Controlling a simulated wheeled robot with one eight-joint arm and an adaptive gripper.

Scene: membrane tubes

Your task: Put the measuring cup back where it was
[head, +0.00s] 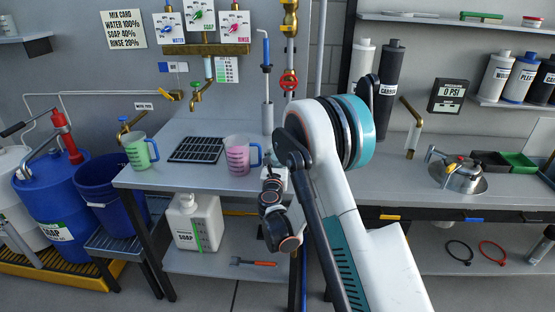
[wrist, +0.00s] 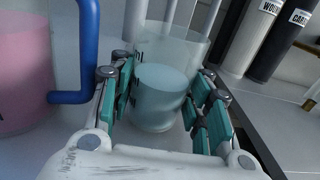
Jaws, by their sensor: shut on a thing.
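My gripper (wrist: 162,95) is shut around a clear, marked cup (wrist: 158,100) with pale blue liquid in it, its teal finger pads on both sides. The cup is upright; I cannot tell whether its base touches the bench. In the head view it is hidden behind my arm. A measuring cup with pink liquid and a blue handle (head: 238,156) stands on the bench just left of my gripper; it also shows at the left of the wrist view (wrist: 22,75). A measuring cup with green liquid (head: 138,152) stands at the bench's left end.
A black drain grid (head: 196,149) lies between the green and pink cups. Brass taps (head: 198,92) hang over the bench. Dark and white cylinders (head: 388,80) stand behind my arm to the right. A round metal device (head: 463,178) sits on the right bench.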

